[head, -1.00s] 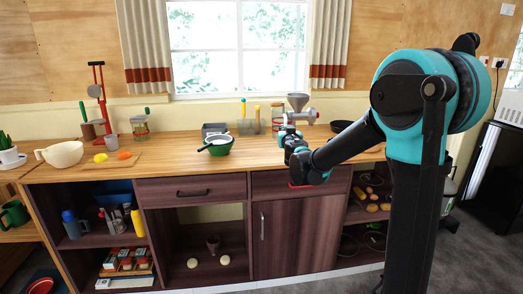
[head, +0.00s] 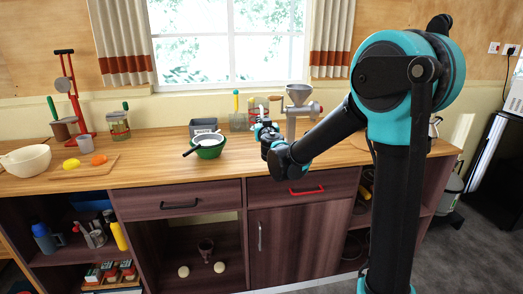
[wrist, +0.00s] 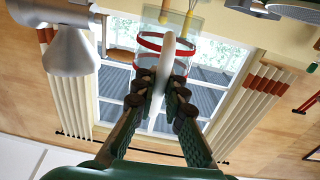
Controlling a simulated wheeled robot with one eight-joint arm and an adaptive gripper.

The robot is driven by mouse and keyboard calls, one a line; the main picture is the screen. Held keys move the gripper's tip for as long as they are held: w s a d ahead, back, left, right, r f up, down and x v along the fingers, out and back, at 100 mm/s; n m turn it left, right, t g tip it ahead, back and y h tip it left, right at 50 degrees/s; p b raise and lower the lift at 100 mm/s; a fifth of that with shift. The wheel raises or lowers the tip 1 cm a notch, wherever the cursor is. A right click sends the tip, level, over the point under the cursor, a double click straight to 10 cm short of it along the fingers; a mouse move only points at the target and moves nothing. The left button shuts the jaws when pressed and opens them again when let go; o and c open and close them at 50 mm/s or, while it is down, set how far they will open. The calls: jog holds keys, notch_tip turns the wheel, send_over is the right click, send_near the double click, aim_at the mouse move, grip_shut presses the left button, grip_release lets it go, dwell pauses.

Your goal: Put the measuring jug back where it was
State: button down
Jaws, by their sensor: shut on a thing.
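The measuring jug (wrist: 150,42) is clear with red bands and a pale upright handle (wrist: 168,52). It shows in the wrist view just beyond my fingertips. My gripper (wrist: 160,82) is shut on the handle, with one dark finger on each side. In the head view my gripper (head: 263,127) is over the back of the wooden counter (head: 150,160), left of the metal grinder. There the jug is small and mostly hidden by my gripper. I cannot tell whether its base touches the counter.
The grinder (head: 299,108) stands close on the right. A glass jar with utensils (head: 238,119), a green bowl (head: 209,150) and a grey tin (head: 203,127) stand to the left. Farther left are a cutting board (head: 88,168) and a cream bowl (head: 25,160).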

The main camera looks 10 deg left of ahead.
notch_tip(320, 180, down, 13)
jog(key=shift+r, duration=0.15)
dwell(0.4)
jog(key=c, duration=1.6)
grip_release()
